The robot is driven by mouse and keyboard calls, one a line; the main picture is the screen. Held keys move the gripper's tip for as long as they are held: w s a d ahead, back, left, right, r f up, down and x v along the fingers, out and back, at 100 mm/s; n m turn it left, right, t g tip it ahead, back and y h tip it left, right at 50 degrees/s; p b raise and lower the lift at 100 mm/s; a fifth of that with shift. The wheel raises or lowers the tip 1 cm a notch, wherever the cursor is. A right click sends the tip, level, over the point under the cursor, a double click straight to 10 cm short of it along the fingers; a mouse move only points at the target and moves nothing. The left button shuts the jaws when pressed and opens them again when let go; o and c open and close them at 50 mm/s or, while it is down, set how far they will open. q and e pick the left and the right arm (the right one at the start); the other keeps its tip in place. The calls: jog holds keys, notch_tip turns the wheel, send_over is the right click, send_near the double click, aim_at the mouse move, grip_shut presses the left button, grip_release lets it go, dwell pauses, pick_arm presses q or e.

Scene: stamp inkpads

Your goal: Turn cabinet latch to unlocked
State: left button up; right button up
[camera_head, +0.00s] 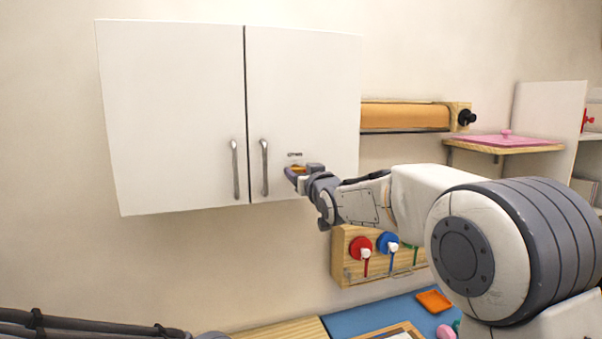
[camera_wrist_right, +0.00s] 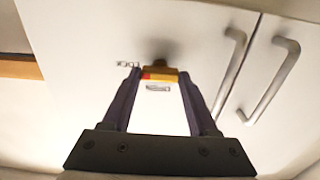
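The white wall cabinet (camera_head: 172,110) has two closed doors, each with a grey vertical bar handle. The latch (camera_head: 297,169), a small orange piece, is on the right door to the right of that door's handle, with small dark lettering above it. My right gripper (camera_head: 299,172) is at the latch and partly hides it. In the right wrist view the orange, red-marked latch (camera_wrist_right: 160,75) lies between the fingertips of the right gripper (camera_wrist_right: 161,76). The fingers are apart; I cannot tell whether they touch it. My left gripper is not in view.
The handles (camera_head: 264,168) stand out left of my right gripper. Below the cabinet is a wooden rack (camera_head: 342,262) with red, blue and green items. An orange roll (camera_head: 405,116) and a pink-topped shelf (camera_head: 500,140) are to the right. A blue mat (camera_head: 350,322) lies below.

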jog(key=shift+c, duration=1.4)
jog(key=shift+f+n+b, duration=0.1)
jog(key=shift+n+b, duration=0.2)
jog(key=shift+b, duration=0.3)
jog(key=n+b, duration=0.3)
jog(key=b, duration=0.1)
jog(key=shift+f+n+b, duration=0.1)
jog(key=shift+n+b, duration=0.2)
jog(key=shift+n, duration=0.1)
jog(key=n+b, duration=0.1)
jog(key=n, duration=0.1)
jog(key=shift+n+b, duration=0.4)
jog(key=n+b, duration=0.1)
jog(key=n, duration=0.3)
jog(key=shift+n, duration=0.3)
jog(key=n+b, duration=0.1)
jog(key=n, duration=0.5)
